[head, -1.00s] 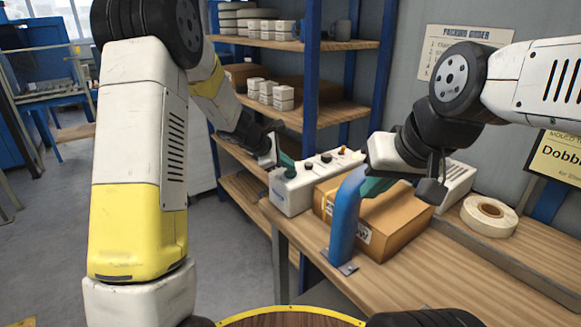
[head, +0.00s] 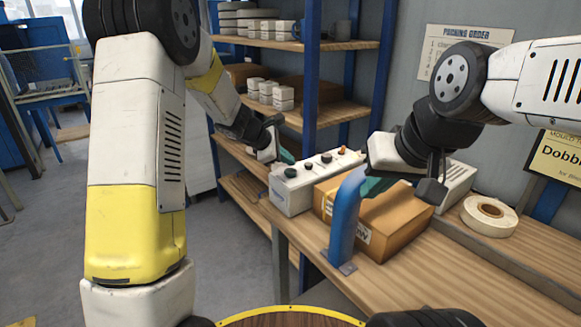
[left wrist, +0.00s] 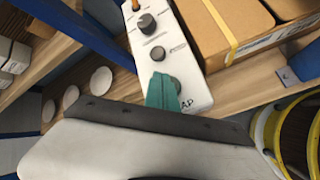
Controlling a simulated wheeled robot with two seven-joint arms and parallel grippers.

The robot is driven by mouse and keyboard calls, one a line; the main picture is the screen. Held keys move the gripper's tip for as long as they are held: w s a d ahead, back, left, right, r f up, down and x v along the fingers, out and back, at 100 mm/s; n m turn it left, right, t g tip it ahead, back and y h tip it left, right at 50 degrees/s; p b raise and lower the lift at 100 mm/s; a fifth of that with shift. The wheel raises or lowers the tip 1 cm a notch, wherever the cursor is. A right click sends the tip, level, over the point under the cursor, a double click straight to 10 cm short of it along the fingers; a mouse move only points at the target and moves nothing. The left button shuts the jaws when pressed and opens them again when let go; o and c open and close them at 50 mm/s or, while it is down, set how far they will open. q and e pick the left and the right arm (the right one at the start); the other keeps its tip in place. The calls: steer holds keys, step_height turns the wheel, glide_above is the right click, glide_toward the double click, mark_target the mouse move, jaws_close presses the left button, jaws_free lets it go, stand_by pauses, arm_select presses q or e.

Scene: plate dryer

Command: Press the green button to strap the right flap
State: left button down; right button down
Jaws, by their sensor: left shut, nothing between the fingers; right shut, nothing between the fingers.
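The white control box (head: 292,197) stands at the bench's left end with a row of knobs on top. A dark green round button (head: 290,172) sits at its near left end; in the left wrist view a round button (left wrist: 177,86) shows beside my fingertips, near lettering ending in "AP". My left gripper (head: 285,157) is shut and empty, its teal fingertips just above that end; they partly cover the panel in the left wrist view (left wrist: 162,92). The cardboard carton (head: 395,225) lies right of the control box. My right gripper (head: 375,186) is shut over the carton, partly hidden by a blue post.
The blue post (head: 345,220) rises from the bench (head: 475,270) in front of the carton. A tape roll (head: 489,215) lies at right. A blue-framed shelf (head: 312,80) with white boxes stands behind. A yellow strap (left wrist: 222,35) crosses the carton.

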mark_target(287, 172)
arm_select(q)
steer(key=shift+r, duration=2.5)
steer(key=s+a+r+m, duration=0.3)
steer(key=s+r+m, duration=0.15)
steer(key=s, duration=0.35)
steer(key=s+a+r+m, duration=0.2)
steer(key=s+r+m, duration=0.25)
steer(key=s, duration=0.45)
steer(key=s+a+m+y, duration=0.2)
steer(key=s+a+m, duration=0.2)
steer(key=s, duration=0.5)
steer(key=s+a+f+m+y, duration=0.1)
steer(key=s+a+m, duration=0.3)
steer(key=s, duration=0.5)
steer(key=shift+a+m+y, duration=0.25)
steer(key=shift+m+y, duration=0.25)
steer(key=shift+y, duration=0.3)
steer(key=shift+s, duration=0.1)
